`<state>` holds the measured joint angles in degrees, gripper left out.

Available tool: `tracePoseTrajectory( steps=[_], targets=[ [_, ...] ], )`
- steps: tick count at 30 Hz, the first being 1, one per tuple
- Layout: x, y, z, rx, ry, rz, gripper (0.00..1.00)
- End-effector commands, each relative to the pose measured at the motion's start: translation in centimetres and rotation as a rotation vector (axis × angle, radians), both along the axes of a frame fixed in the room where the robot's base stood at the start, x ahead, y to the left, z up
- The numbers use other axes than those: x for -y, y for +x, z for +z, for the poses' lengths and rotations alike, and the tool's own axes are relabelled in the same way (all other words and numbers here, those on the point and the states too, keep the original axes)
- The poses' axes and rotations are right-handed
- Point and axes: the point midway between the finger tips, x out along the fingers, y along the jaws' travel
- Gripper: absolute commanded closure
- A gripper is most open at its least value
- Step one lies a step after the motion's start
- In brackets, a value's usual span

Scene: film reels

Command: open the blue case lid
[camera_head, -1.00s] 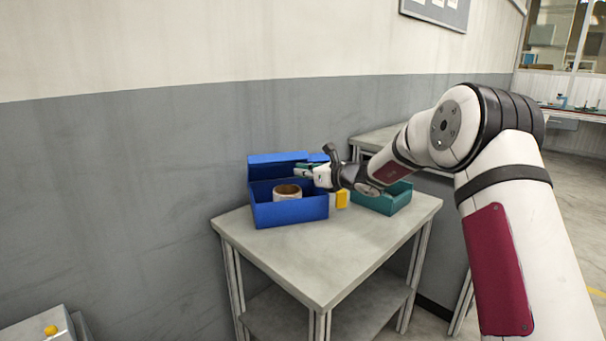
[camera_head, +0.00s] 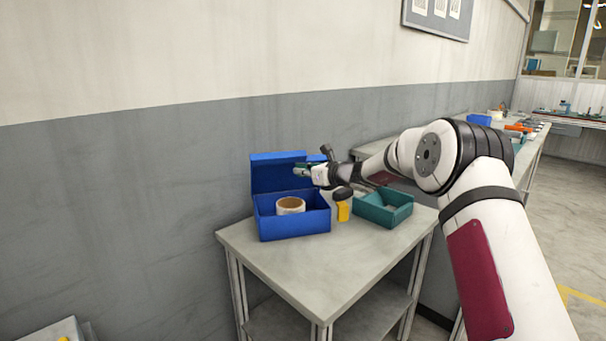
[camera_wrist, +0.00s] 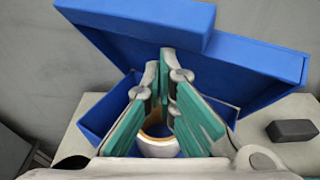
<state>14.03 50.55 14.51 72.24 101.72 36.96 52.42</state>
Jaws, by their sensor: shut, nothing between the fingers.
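The blue case (camera_head: 290,225) stands on the small grey table (camera_head: 335,290) against the wall. Its blue lid (camera_head: 276,172) stands raised at the back, leaving the case open. A white roll with a brown core (camera_head: 290,206) sits inside; it also shows in the wrist view (camera_wrist: 158,148). My gripper (camera_head: 300,171) is over the right part of the open case, in front of the lid. In the wrist view the lid (camera_wrist: 255,60) spans the upper picture, beyond the teal fingers (camera_wrist: 168,75). The fingers are shut with nothing between them. Whether they touch the lid is unclear.
A green open bin (camera_head: 384,212) and a yellow object (camera_head: 343,211) stand right of the case. A dark block (camera_wrist: 292,130) shows at the right in the wrist view. The table's front is clear. Another bench stands behind at right.

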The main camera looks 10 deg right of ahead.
Motion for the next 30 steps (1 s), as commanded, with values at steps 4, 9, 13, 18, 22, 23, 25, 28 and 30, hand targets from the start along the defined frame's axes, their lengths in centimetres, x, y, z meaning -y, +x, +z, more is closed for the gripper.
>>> tracePoseTrajectory(
  steps=[4, 9, 13, 18, 22, 23, 25, 28, 30],
  targets=[
    [-0.1, 0.4, 0.4, 0.001, -0.001, 0.001, 1.00],
    [-0.1, 0.4, 0.3, 0.001, -0.001, 0.000, 1.00],
    [-0.1, 0.4, 0.3, 0.001, -0.001, 0.000, 1.00],
    [-0.2, 1.3, 0.8, 0.000, -0.001, 0.001, 1.00],
    [-0.3, 2.3, 1.2, 0.001, 0.000, 0.000, 1.00],
    [-0.3, 2.6, 1.4, 0.001, 0.000, 0.000, 1.00],
    [-0.4, 3.0, 1.5, 0.002, -0.001, 0.000, 1.00],
    [-0.5, 3.9, 1.7, 0.002, -0.001, 0.000, 1.00],
    [-0.5, 4.4, 2.0, 0.003, -0.001, 0.001, 1.00]
  ],
)
